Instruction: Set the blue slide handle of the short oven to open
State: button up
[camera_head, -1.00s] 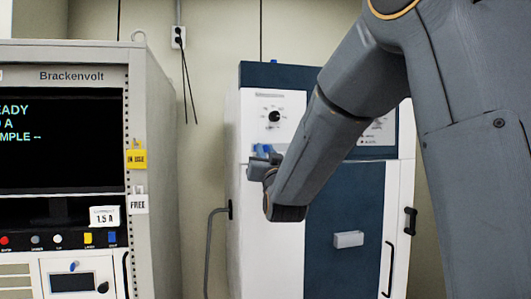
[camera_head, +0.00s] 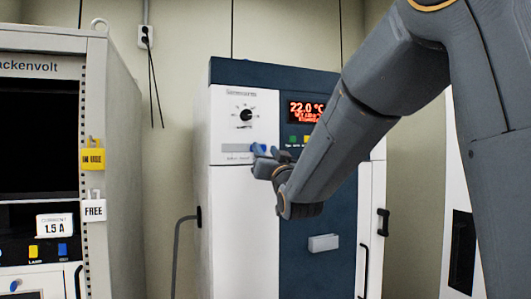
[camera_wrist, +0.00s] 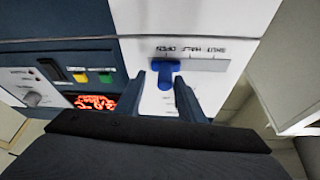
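The short oven (camera_head: 245,235) is a white and dark-blue cabinet in the middle of the head view. Its blue slide handle (camera_wrist: 166,74) sits at the left end of a grey slot (camera_wrist: 210,64) in the upside-down wrist view, by the label that appears to read OPEN. In the head view the handle (camera_head: 263,148) is at the slot's right end, partly hidden by my fingers. My gripper (camera_wrist: 161,88) is open, one finger on each side of the handle. The right finger is very close to it; I cannot tell whether it touches. It also shows in the head view (camera_head: 265,160).
A black dial (camera_head: 246,115) is above the slot. A red display (camera_head: 306,111) reads 22.0 °C, with coloured buttons below. The Brackenvolt cabinet (camera_head: 120,180) stands at the left with a yellow tag and a FREE tag. A gap with bare wall separates the two cabinets.

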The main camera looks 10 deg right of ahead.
jog(key=shift+a, duration=0.15)
jog(key=shift+s, duration=0.1)
jog(key=b+v, duration=0.2)
jog(key=v, duration=0.5)
jog(key=shift+s, duration=0.3)
jog(key=shift+f, duration=0.15)
jog(key=s+d+f+g+h, duration=0.15)
jog(key=f+g, duration=0.25)
jog(key=f, duration=0.6)
jog(key=s+f+g, duration=0.2)
jog(key=f+g, duration=0.2)
jog(key=f, duration=0.7)
jog(key=s+d+f+g, duration=0.15)
jog(key=f+g, duration=0.25)
jog(key=f, duration=0.6)
jog(key=s+f+g, duration=0.5)
jog(key=s+f, duration=0.2)
jog(key=s, duration=0.4)
jog(key=s+f+n+g, duration=0.1)
jog(key=s+f+g, duration=0.4)
jog(key=s, duration=0.7)
notch_tip(320, 180, down, 2)
jog(key=shift+a, duration=0.3)
